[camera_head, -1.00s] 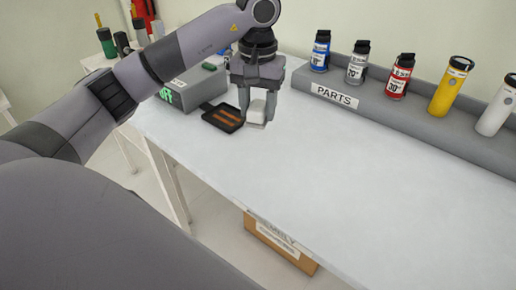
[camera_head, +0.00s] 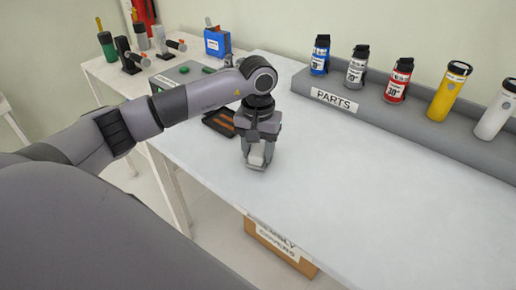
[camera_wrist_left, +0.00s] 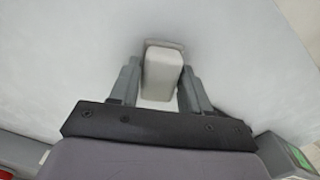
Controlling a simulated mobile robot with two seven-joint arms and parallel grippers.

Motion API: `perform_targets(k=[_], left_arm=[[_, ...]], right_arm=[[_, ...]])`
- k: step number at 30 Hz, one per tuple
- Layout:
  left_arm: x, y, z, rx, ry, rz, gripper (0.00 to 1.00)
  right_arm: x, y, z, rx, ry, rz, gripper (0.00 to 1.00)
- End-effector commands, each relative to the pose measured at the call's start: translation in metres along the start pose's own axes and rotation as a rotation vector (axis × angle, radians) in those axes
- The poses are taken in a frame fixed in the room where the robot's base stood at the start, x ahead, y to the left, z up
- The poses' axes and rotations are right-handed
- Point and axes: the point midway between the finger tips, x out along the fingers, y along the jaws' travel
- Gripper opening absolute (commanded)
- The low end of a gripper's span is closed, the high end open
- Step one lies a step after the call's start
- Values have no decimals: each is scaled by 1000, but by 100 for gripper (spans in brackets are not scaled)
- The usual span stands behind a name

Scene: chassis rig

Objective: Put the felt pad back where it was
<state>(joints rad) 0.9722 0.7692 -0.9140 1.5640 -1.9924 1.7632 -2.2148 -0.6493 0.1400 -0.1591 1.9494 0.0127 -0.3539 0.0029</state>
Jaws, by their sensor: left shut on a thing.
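My left gripper (camera_head: 257,160) is shut on a pale grey-white block (camera_head: 257,155), which I take to be the felt pad. The gripper points down over the front left part of the white table. In the left wrist view the block (camera_wrist_left: 163,72) sits between the two fingers and reaches past their tips, with a greyer band at its far end. I cannot tell whether its lower end touches the table. My right gripper is not in view.
A black tray (camera_head: 219,122) with orange-brown strips lies left of the gripper, partly behind the arm. A grey PARTS rack (camera_head: 385,108) with several bottles runs along the back. A grey box (camera_head: 178,76) stands at the left end. The table's middle and right (camera_head: 370,190) are clear.

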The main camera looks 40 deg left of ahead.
Motion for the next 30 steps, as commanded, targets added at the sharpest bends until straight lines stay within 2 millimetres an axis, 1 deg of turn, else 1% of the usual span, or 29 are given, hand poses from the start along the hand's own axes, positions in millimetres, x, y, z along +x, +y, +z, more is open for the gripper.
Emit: perform_targets(k=[4, 5, 6, 7, 15, 18, 20, 23, 30], left_arm=[[5, 0, 0, 0, 0, 0, 18], [3, 0, 0, 0, 0, 0, 57], [3, 0, 0, 0, 0, 0, 70], [3, 0, 0, 0, 0, 0, 72], [2, 0, 0, 0, 0, -1, 72], [-2, 0, 0, -1, -1, 0, 72], [-7, 0, -1, 0, 3, 0, 72], [-25, 0, -1, 0, 5, 1, 72], [-78, 0, -1, 0, 5, 1, 72]], right_arm=[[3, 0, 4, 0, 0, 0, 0], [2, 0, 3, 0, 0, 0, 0], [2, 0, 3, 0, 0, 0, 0], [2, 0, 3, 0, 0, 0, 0], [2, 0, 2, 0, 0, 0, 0], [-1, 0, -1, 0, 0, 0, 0], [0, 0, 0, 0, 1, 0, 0], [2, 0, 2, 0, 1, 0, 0], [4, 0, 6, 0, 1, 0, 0]])
